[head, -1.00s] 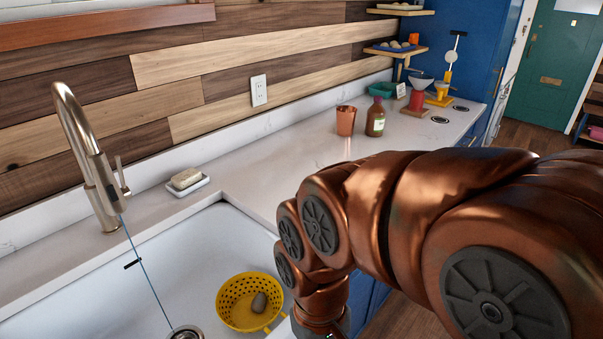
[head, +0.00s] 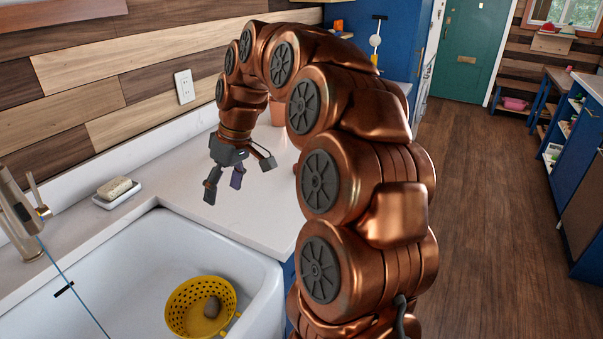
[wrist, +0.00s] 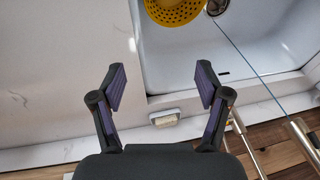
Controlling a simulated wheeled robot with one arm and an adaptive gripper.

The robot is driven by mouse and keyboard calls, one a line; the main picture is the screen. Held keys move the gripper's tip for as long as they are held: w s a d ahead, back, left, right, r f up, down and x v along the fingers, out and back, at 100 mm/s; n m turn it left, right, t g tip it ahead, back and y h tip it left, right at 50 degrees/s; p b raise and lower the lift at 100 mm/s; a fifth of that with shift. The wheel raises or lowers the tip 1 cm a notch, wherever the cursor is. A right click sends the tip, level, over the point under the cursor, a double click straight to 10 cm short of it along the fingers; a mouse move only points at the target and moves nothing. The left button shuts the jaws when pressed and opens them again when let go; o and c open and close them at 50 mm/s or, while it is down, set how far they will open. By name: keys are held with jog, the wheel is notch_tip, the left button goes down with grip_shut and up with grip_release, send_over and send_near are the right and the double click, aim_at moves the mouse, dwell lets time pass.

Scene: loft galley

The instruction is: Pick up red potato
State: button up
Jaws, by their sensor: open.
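My gripper (head: 237,180) is open and empty, pointing down above the white counter behind the sink, apart from the colander. In the wrist view the two fingers of my gripper (wrist: 161,86) are spread with nothing between them. The colander (wrist: 176,14) shows there at the top edge, and the lump is out of sight. A small red patch (head: 296,168) peeks out beside my arm; I cannot tell what it is.
A soap bar on a white dish (head: 104,200) sits on the counter behind the sink (head: 262,290). The faucet (head: 20,222) stands at the left. A copper cup (head: 278,113) is partly hidden behind my arm. Wooden floor (head: 480,220) is open at right.

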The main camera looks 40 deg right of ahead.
jog(key=w+d+f+t, duration=0.1)
jog(key=d, duration=0.9)
jog(key=w+d+f+h+b, duration=0.1)
jog(key=w+d+f, duration=0.1)
jog(key=d, duration=0.9)
jog(key=w+d+f+m+t, duration=0.1)
jog(key=d+f, duration=0.1)
jog(key=d, duration=0.9)
jog(key=shift+w+f+t+h+b, duration=0.2)
jog(key=shift+t+h+b, duration=0.1)
jog(key=shift+d+p+x, duration=0.2)
jog(key=shift+p+x, duration=0.9)
jog(key=shift+x, duration=2.7)
jog(key=shift+w, duration=0.2)
jog(key=shift+c, duration=0.4)
jog(key=c, duration=1.2)
